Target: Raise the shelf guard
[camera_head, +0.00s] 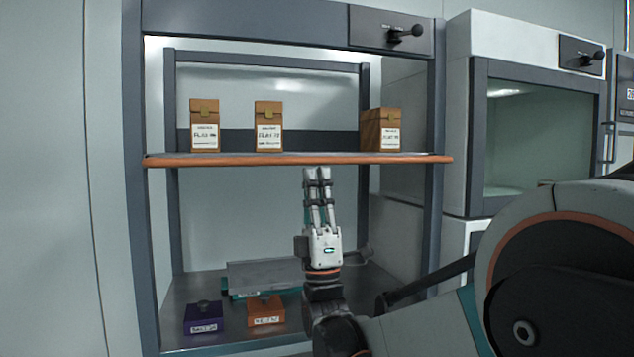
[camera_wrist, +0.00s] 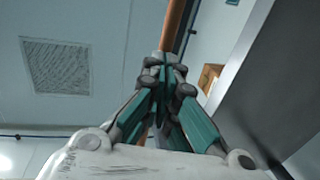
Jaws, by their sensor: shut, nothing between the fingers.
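The shelf guard appears as an orange bar (camera_head: 240,160) along the front edge of the shelf, low and level with the shelf board. In the wrist view the orange bar (camera_wrist: 178,22) runs up from behind my fingertips. My gripper (camera_head: 317,172) points upward in front of the cabinet, with its fingertips just below the bar, right of the bar's middle. Its fingers are shut together and empty, as the wrist view also shows (camera_wrist: 167,62). I cannot tell whether the fingertips touch the bar.
Three brown paper bags stand on the shelf: left (camera_head: 204,125), middle (camera_head: 268,127) and right (camera_head: 381,130). Below are a purple box (camera_head: 203,318), an orange box (camera_head: 266,311) and a grey plate (camera_head: 265,274). A dark lever (camera_head: 405,33) is on the top panel. A glass-fronted cabinet (camera_head: 540,130) stands right.

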